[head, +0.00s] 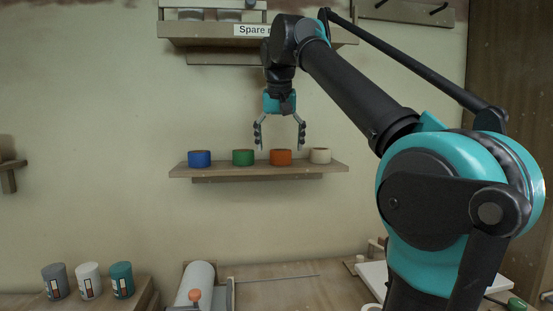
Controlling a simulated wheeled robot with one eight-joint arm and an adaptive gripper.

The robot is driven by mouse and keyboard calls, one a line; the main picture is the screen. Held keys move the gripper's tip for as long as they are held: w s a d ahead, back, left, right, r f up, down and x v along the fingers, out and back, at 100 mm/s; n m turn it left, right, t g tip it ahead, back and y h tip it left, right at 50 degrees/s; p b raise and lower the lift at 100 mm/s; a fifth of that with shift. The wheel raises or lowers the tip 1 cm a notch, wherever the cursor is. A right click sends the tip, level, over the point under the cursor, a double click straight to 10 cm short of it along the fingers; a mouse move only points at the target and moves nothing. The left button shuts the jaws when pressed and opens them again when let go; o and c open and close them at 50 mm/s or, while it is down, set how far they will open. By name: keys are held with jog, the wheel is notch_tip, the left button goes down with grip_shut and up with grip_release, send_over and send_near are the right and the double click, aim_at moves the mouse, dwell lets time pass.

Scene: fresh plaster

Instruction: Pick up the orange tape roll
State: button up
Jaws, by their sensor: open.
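The orange tape roll (281,158) sits on a wooden wall shelf (258,168), between a green roll (243,158) on its left and a cream roll (320,156) on its right. A blue roll (199,159) stands at the shelf's left end. My gripper (280,147) is open and empty, pointing down. In the head view it appears above the orange roll, its fingertips a little higher than the roll's top. I cannot tell how far in front of the shelf it is.
An upper shelf (200,30) with a "Spare" label (256,30) is behind my arm. Below is a workbench (270,282) with a white cylinder (195,283). Grey (55,282), white (88,281) and teal cans (121,280) stand at lower left. The wall between the shelves is bare.

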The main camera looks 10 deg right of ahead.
send_over(281, 157)
jog(key=w, duration=0.1)
jog(key=shift+w, duration=0.1)
jog(key=x, duration=0.5)
dwell(0.3)
jog(key=shift+c, duration=0.3)
jog(key=c, duration=1.2)
